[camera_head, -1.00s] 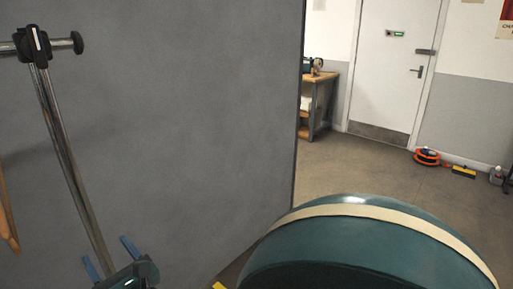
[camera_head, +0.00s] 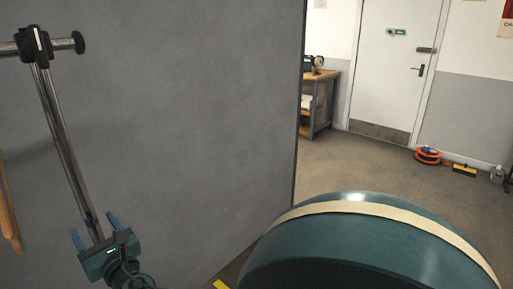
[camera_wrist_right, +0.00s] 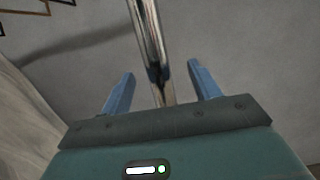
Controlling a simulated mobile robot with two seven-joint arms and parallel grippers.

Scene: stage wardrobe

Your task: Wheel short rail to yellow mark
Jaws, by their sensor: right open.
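The short rail shows as a chrome upright post (camera_head: 66,145) at the left of the head view, with a black clamp and a short end of the top bar (camera_head: 58,44). My right gripper (camera_head: 95,228) is open, its two blue fingers on either side of the post's lower part. In the right wrist view the post (camera_wrist_right: 150,45) stands between the spread fingers (camera_wrist_right: 160,85), with no visible grip on it. A small piece of the yellow mark (camera_head: 220,285) shows on the floor at the bottom edge. The rail's base and wheels are out of view. My left gripper is not in view.
A large grey partition (camera_head: 190,120) stands behind the rail. A wooden hanger part (camera_head: 9,210) hangs at the far left. Open floor (camera_head: 350,170) lies to the right, with an orange cable reel (camera_head: 428,155) by the wall and a workbench (camera_head: 320,95) beyond the partition.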

